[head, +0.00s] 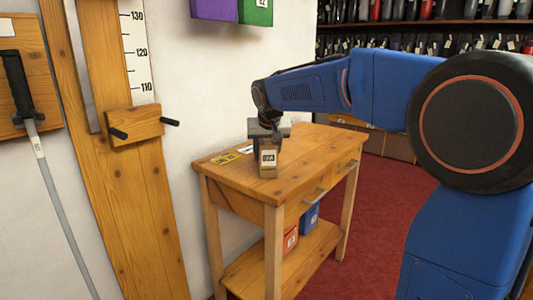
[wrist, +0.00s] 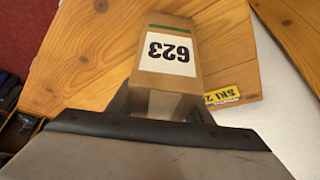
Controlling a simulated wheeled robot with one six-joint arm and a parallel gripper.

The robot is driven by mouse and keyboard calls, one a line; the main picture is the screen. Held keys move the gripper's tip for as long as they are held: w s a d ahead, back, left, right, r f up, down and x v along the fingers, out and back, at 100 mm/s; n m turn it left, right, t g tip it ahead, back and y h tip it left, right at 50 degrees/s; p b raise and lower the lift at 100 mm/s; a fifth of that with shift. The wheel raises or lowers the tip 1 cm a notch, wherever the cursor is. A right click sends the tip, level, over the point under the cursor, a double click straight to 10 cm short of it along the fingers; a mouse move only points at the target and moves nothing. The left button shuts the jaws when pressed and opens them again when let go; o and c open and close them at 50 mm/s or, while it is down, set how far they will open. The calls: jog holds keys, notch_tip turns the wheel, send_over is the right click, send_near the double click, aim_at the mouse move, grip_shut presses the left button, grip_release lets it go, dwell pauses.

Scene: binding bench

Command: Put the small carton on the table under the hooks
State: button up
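The small carton (head: 268,162) is a brown box with a white number label. In the wrist view the carton (wrist: 168,55) shows a green strip and its label upside down. My gripper (head: 268,143) points down over the wooden table (head: 310,160), with its fingers on both sides of the carton and apparently touching it. The carton is upright at the tabletop near the front-left edge; I cannot tell whether it rests on the wood or is just above it. No hooks can be made out clearly.
A yellow label (head: 224,159) and a white label lie on the tabletop beside the carton. Red (head: 290,240) and blue (head: 309,218) boxes stand on the lower shelf. Purple (head: 214,8) and green (head: 256,12) items are on the wall above. The right of the tabletop looks clear.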

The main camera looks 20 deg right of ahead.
jog(key=o, duration=0.4)
jog(key=shift+c, duration=0.2)
jog(key=shift+r, duration=0.15)
jog(key=v, duration=1.2)
jog(key=s+d+f, duration=0.2)
jog(key=s+f, duration=0.6)
jog(key=s, duration=0.4)
jog(key=s+d+f+n, duration=0.1)
jog(key=s+d+f, duration=0.2)
jog(key=s+f, duration=0.6)
jog(key=s+d+f+g+y, duration=0.1)
jog(key=s+d+f, duration=0.1)
jog(key=s+f, duration=0.6)
jog(key=s, duration=0.7)
jog(key=shift+s+d+f+n, duration=0.4)
